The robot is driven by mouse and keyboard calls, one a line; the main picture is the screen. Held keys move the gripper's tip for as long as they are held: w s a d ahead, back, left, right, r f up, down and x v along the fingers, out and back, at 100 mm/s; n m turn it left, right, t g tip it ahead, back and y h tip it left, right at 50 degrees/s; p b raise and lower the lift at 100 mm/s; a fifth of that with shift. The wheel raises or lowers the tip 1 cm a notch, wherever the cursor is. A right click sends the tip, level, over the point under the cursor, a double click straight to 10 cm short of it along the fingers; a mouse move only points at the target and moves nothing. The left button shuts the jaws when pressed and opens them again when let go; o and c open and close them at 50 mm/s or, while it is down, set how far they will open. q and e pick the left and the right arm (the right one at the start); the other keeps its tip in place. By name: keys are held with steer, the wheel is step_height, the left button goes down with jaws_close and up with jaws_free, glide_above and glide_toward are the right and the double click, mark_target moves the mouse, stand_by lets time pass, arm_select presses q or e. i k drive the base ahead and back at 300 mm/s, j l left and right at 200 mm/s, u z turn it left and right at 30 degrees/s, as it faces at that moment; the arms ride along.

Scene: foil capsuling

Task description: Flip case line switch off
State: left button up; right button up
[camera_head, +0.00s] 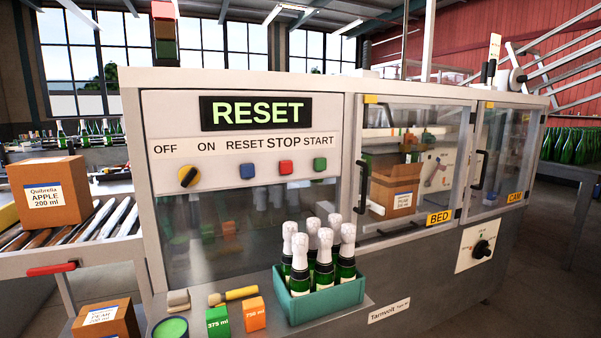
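I cannot read a case line label on either one. The display (256,113) above the panel reads RESET in green. Neither of my grippers is in view.
Blue, red (286,167) and green buttons line the panel. A green crate of foiled bottles (318,301) stands on the front shelf with small boxes. A roller conveyor carries an apple carton (48,192) at left.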

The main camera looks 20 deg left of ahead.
mark_target(189, 175)
steer(key=u, duration=1.4)
